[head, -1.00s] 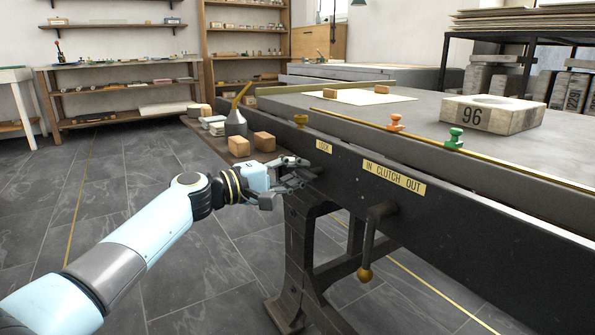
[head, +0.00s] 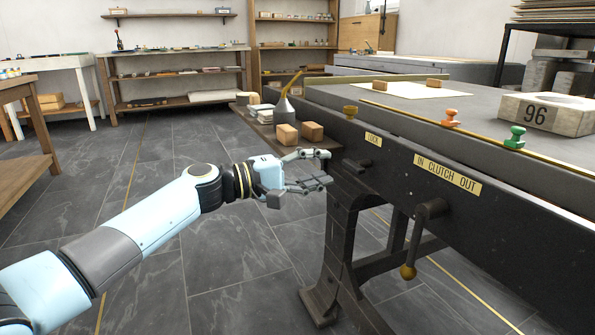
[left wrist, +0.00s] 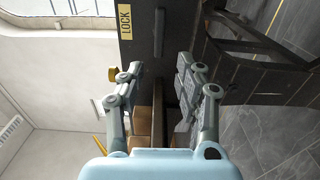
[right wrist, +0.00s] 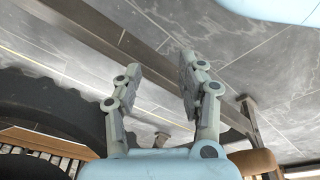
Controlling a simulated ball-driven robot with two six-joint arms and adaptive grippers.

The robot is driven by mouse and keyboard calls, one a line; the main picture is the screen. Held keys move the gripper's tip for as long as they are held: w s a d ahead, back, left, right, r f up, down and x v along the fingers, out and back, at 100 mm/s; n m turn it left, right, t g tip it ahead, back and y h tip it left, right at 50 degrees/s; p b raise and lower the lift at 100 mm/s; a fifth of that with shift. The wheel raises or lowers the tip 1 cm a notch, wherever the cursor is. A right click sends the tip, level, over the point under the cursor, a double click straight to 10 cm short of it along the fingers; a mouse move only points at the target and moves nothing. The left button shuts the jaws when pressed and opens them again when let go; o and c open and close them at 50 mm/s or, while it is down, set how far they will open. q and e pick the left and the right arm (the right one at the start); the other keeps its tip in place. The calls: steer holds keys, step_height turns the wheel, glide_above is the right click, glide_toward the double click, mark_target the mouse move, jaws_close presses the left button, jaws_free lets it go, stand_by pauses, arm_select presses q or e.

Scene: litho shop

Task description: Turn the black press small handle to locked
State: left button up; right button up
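The black press (head: 460,215) stands at the right in the head view, with a "LOCK" label (head: 373,140) near its left end. A small dark handle (head: 355,166) sticks out just below that label. In the left wrist view, a short dark bar (left wrist: 158,32) near the LOCK label looks like this handle. My left gripper (head: 328,168) is open and empty, just left of the handle and apart from it; its fingers also show spread in the left wrist view (left wrist: 165,85). My right gripper (right wrist: 158,75) is open and empty over the floor in the right wrist view.
A bigger crank handle (head: 430,208) with a brass knob hangs below the "IN CLUTCH OUT" label (head: 447,174). Wooden blocks (head: 312,132) and an oil can (head: 284,108) sit on a low shelf behind my left gripper.

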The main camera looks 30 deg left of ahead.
arm_select(q)
steer(key=v, duration=0.5)
steer(key=shift+s+a, duration=0.15)
steer(key=shift+f, duration=0.1)
